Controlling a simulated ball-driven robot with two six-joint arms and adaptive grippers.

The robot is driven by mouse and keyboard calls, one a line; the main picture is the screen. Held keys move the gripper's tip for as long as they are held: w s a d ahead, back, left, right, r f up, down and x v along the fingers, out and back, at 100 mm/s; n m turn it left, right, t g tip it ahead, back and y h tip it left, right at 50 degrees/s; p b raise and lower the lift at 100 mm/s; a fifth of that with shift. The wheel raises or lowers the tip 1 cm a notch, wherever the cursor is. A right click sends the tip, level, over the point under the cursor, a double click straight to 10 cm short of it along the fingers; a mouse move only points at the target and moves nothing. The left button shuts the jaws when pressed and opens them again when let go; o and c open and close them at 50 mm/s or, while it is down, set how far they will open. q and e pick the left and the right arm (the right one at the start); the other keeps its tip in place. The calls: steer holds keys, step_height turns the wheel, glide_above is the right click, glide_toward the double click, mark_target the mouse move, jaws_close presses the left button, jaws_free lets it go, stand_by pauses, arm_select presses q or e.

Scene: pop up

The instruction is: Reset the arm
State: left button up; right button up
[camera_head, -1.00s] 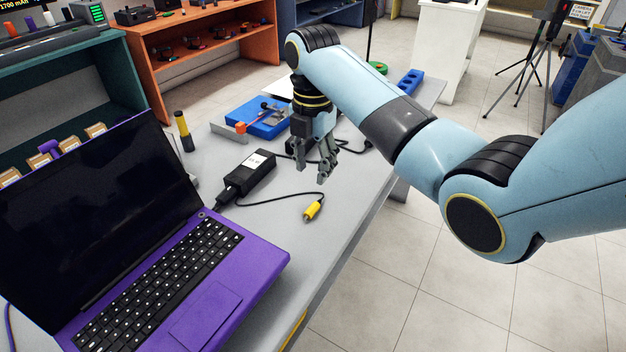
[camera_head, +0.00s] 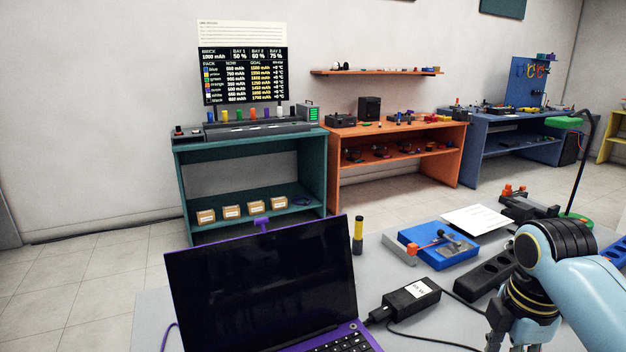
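My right arm (camera_head: 590,285) comes in at the lower right, bent over the grey table. My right gripper (camera_head: 510,338) points down at the bottom edge of the picture. Its fingertips are cut off, so its opening is hidden. It is to the right of the black power adapter (camera_head: 412,298). My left arm and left gripper do not show.
An open purple laptop (camera_head: 265,285) stands on the grey table (camera_head: 150,305). A yellow-and-black cylinder (camera_head: 357,235), a blue tray (camera_head: 440,245), a black power strip (camera_head: 485,276) and a lamp (camera_head: 582,165) are close by. Teal (camera_head: 250,142), orange (camera_head: 400,132) and blue (camera_head: 520,118) benches line the wall.

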steer(key=s+a+r+m+t, duration=0.1)
steer(key=s+a+r+m, duration=0.15)
steer(key=s+m, duration=0.65)
steer(key=s+a+r+m+t, duration=0.1)
steer(key=s+r+m+t, duration=0.15)
steer(key=s+m, duration=0.7)
steer(key=s+d+f+n+g+b, duration=0.1)
steer(key=s+f, duration=0.1)
steer(key=f, duration=1.1)
steer(key=s+d+f+n+g+b, duration=0.1)
steer(key=s+d+f+b, duration=0.1)
steer(key=f, duration=1.2)
steer(key=s+d+f+g+b, duration=0.1)
steer(key=s+f, duration=1.7)
steer(key=f, duration=0.1)
steer(key=shift+s+f+b, duration=0.2)
steer(key=shift+b, duration=0.15)
steer(key=shift+m+g, duration=0.25)
